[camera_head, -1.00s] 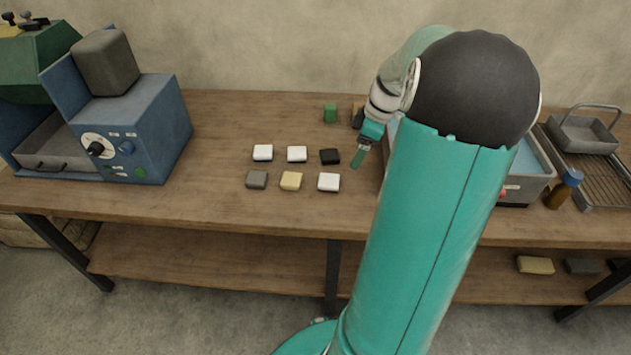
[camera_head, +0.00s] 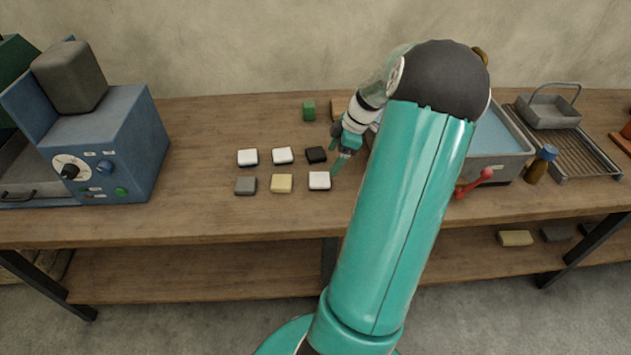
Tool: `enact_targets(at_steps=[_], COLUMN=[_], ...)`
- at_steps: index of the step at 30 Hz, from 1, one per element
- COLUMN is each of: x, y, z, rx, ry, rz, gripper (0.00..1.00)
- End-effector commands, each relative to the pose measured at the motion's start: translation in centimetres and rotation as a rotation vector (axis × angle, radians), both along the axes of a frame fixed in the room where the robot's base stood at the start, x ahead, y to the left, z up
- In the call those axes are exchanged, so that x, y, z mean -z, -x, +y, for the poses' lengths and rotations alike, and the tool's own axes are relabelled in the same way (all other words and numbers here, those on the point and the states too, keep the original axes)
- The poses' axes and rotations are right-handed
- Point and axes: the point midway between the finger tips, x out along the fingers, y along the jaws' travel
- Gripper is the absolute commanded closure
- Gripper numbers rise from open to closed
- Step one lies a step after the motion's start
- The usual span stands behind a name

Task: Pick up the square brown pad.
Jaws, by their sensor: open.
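I cannot make out a clearly square brown pad. A brown flat thing (camera_head: 337,104) shows at the back of the bench, mostly hidden behind my arm, so its shape cannot be told. An orange-brown thing (camera_head: 622,143) is cut off by the right edge. My gripper (camera_head: 340,163) is open and points down over the bench, just right of the small pads. Its fingers show near the black pad (camera_head: 316,155) and the front white pad (camera_head: 319,181). I see nothing held between them.
Two white pads (camera_head: 247,157) (camera_head: 282,155), a grey pad (camera_head: 245,186) and a yellow pad (camera_head: 282,183) lie nearby. A green block (camera_head: 309,111) stands behind. A blue machine (camera_head: 120,145) is left; a water basin (camera_head: 500,165), bottle (camera_head: 541,164) and rack (camera_head: 585,155) are right.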

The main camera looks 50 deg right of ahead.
Motion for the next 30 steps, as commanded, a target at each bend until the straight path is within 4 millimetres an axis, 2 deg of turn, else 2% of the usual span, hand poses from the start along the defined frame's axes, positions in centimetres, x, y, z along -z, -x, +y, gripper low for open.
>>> enact_targets(at_steps=[4, 13, 21, 29, 30], x=[2.7, 5.2, 8.6, 9.0, 9.0], y=[-0.8, -2.0, -3.5, -3.6, -3.6], z=[0.7, 1.4, 2.4, 2.4, 2.4], rx=[-0.002, -0.004, -0.005, -0.004, -0.004], ry=[-0.003, -0.002, -0.002, 0.0, 0.0], rz=[0.001, 0.002, 0.001, 0.001, 0.001], gripper=[0.2, 0.2, 0.2, 0.2, 0.24])
